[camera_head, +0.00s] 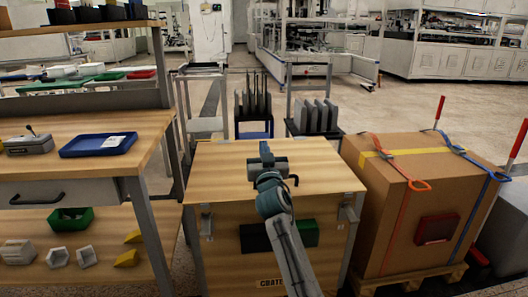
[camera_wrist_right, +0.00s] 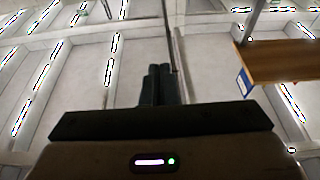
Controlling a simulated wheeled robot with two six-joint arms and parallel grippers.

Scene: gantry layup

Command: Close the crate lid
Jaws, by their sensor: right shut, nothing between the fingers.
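The wooden crate (camera_head: 225,245) stands in the middle of the head view, with a label low on its front. Its light wood lid (camera_head: 222,170) lies flat across the top, with no gap that I can make out at the front edge. Metal latches (camera_head: 205,220) show at the front corners. My right gripper (camera_head: 265,148) is over the lid, shut and empty; I cannot tell whether it touches the lid. In the right wrist view its dark fingers (camera_wrist_right: 158,85) are together and point up towards the ceiling. My left gripper is not in view.
A workbench (camera_head: 85,165) with a blue tray (camera_head: 98,145) and a drawer stands on the left. A strapped cardboard box (camera_head: 395,215) on a pallet stands close on the right. Racks with dark panels (camera_head: 315,115) stand behind the crate. Open floor (camera_head: 440,105) lies beyond.

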